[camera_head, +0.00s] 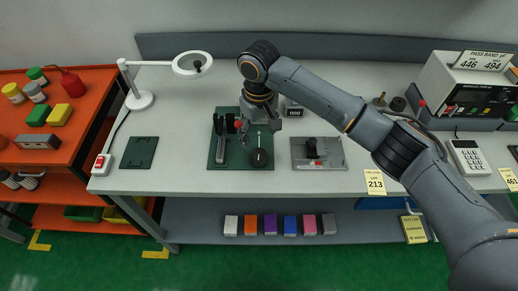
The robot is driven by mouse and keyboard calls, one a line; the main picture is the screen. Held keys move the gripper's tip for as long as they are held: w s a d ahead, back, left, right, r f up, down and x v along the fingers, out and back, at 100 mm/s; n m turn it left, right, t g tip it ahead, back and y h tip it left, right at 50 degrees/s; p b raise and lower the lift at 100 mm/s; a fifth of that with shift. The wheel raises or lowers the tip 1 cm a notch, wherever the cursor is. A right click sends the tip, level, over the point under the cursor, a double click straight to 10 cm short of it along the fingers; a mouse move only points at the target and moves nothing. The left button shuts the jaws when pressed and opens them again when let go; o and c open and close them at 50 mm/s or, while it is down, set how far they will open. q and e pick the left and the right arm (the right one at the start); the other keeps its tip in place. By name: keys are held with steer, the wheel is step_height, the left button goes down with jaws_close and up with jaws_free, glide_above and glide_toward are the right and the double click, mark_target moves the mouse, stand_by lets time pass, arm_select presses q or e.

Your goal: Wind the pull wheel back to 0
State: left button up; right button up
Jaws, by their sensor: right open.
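My right gripper (260,128) is over the back of a dark green mat (235,160) on the grey bench, with its fingers apart and pointing down. A round black disc (260,158) with a thin light rod rising behind it lies on the mat, just in front of the gripper. A grey plate with a black knob (312,148) and a small red mark lies to the right of the gripper. I cannot tell for sure which of these is the pull wheel. The gripper and wrist hide what stands behind them. My left gripper is out of view.
A magnifier lamp (192,65), a small green pad (139,153) and a red-switched power strip (101,163) are left. A test instrument (470,85) stands right. Bench space between pad and mat is clear.

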mark_target(259, 154)
step_height(259, 154, down, 8)
steer(key=shift+f+p, duration=0.15)
steer(key=shift+p, duration=0.5)
steer(key=c, duration=1.1)
steer(key=shift+c, duration=0.2)
